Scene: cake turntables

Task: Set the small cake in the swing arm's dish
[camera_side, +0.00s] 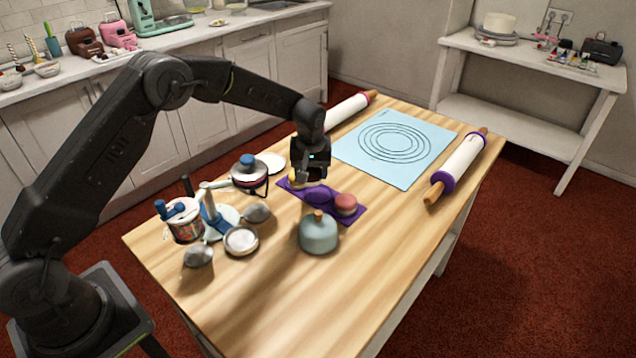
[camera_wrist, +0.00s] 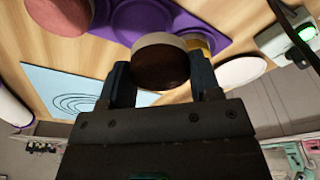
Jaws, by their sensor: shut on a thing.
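My gripper (camera_wrist: 160,85) is shut on a small round cake (camera_wrist: 160,62), dark brown with a pale rim, held between the two fingers in the wrist view. In the side view my gripper (camera_side: 311,176) is over the far left end of the purple tray (camera_side: 284,186); the held cake is hard to make out there. The swing-arm stand, with a blue post (camera_side: 210,212) on a pale base, is at the left of the table. A shallow pale dish (camera_side: 240,240) sits at its front right, empty as far as I can see.
A pink-red cake (camera_side: 345,204) sits on the tray, and a yellowish piece (camera_wrist: 200,43) shows behind the held cake. A grey-blue rounded vessel (camera_side: 318,233) stands in front. Grey domed pieces (camera_side: 257,213) flank the dish. A blue-knobbed item (camera_side: 248,172) and crank pot (camera_side: 186,222) stand nearby.

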